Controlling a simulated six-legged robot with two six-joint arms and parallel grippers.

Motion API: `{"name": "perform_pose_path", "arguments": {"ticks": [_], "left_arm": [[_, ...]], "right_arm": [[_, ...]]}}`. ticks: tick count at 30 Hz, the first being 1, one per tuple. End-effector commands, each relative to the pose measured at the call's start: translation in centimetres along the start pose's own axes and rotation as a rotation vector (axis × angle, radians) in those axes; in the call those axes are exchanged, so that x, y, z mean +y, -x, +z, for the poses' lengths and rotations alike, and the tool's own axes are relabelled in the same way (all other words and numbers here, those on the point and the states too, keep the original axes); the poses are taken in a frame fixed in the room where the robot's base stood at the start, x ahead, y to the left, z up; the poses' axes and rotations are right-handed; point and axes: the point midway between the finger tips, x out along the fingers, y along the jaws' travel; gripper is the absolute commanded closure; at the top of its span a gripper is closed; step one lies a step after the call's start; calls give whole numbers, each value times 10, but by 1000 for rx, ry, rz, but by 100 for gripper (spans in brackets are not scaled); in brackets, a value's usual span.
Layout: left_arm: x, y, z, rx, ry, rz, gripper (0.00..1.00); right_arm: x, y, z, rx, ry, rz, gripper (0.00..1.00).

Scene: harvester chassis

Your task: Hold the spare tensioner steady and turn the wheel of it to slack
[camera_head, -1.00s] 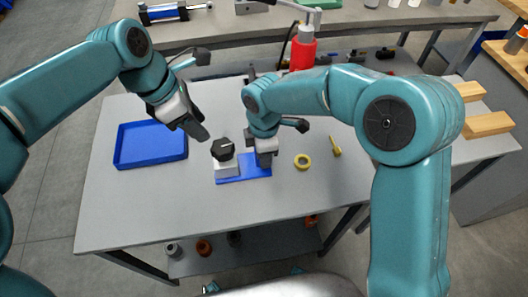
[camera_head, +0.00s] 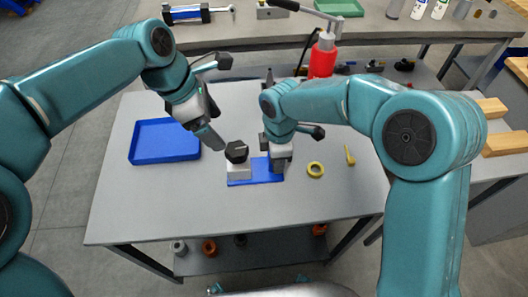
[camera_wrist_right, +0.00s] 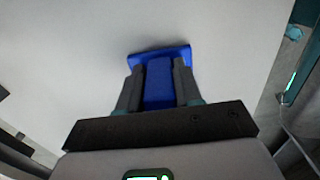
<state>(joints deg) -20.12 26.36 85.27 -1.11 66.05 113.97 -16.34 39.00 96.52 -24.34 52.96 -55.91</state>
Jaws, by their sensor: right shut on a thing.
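The spare tensioner stands on the grey table with a blue base plate (camera_head: 240,183), a pale block (camera_head: 239,170) and a black wheel (camera_head: 236,152) on top. My right gripper (camera_head: 280,168) is at the right end of the base. In the right wrist view, my right gripper (camera_wrist_right: 158,85) is shut on an upright blue part (camera_wrist_right: 158,84) of the tensioner, one finger on each side. My left gripper (camera_head: 215,141) is just up and left of the wheel, seemingly apart from it. Its fingers overlap, so their opening cannot be told.
An empty blue tray (camera_head: 165,142) lies on the table at left. A yellow ring (camera_head: 315,170) and a small yellow part (camera_head: 349,155) lie right of my right gripper. A red cylinder (camera_head: 322,60) stands behind the table. The table's front is clear.

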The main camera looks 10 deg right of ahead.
Motion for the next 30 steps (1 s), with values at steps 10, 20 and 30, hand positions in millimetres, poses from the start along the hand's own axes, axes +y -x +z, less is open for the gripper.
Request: {"name": "perform_pose_path", "arguments": {"ticks": [10,20,30], "left_arm": [[-6,4,-7,23,-783,-47,17],[-2,16,-16,38,-1682,-122,17],[2,25,-15,-10,-2622,-263,17]], "right_arm": [[1,1,0,2,-1,3,100],[1,1,0,2,-1,3,100],[1,1,0,2,-1,3,100]]}}
